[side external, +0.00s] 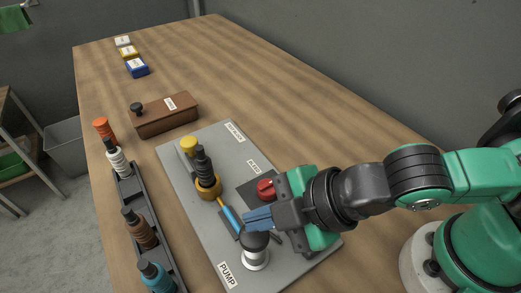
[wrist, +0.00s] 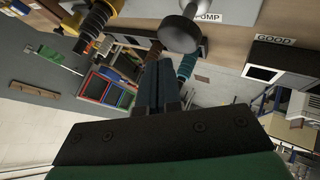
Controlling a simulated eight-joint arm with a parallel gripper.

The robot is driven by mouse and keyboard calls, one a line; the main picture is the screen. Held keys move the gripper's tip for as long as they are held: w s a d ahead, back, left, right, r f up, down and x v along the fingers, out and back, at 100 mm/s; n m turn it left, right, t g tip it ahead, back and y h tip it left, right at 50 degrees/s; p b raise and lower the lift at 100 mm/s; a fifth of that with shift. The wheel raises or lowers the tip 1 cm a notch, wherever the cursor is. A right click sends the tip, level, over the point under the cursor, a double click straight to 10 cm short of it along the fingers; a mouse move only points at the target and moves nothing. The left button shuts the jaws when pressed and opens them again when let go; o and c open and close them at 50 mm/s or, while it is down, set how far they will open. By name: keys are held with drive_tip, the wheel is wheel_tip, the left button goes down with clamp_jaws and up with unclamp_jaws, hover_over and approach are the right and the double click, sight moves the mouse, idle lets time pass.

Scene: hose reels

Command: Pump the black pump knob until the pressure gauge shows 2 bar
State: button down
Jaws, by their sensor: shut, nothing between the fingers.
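The black pump knob (side external: 254,241) sits on a pale cylindrical pump body (side external: 256,261) next to the PUMP label (side external: 228,275) on the grey panel. In the wrist view the knob (wrist: 180,35) appears as a round dark-grey disc on a pale shaft, just beyond my fingers. My gripper (side external: 257,218) is shut and empty. In the side view its blue fingers overlap the knob's upper edge; I cannot tell whether they touch it. In the wrist view the fingertips (wrist: 158,67) lie beside the knob. No readable pressure gauge face shows in either view.
The grey panel (side external: 205,145) also bears a red knob (side external: 266,189), a yellow knob (side external: 188,145) and a dark fitting in an orange collar (side external: 207,188). A black rack (side external: 163,238) of spools lines the left edge. A brown box (side external: 165,115) stands behind.

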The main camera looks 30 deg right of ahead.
sight(256, 232)
idle(0.4)
drive_tip(key=shift+f, duration=0.45)
drive_tip(key=shift+f, duration=1.25)
idle(1.1)
drive_tip(key=shift+r, duration=1.7)
drive_tip(key=shift+r, duration=2.5)
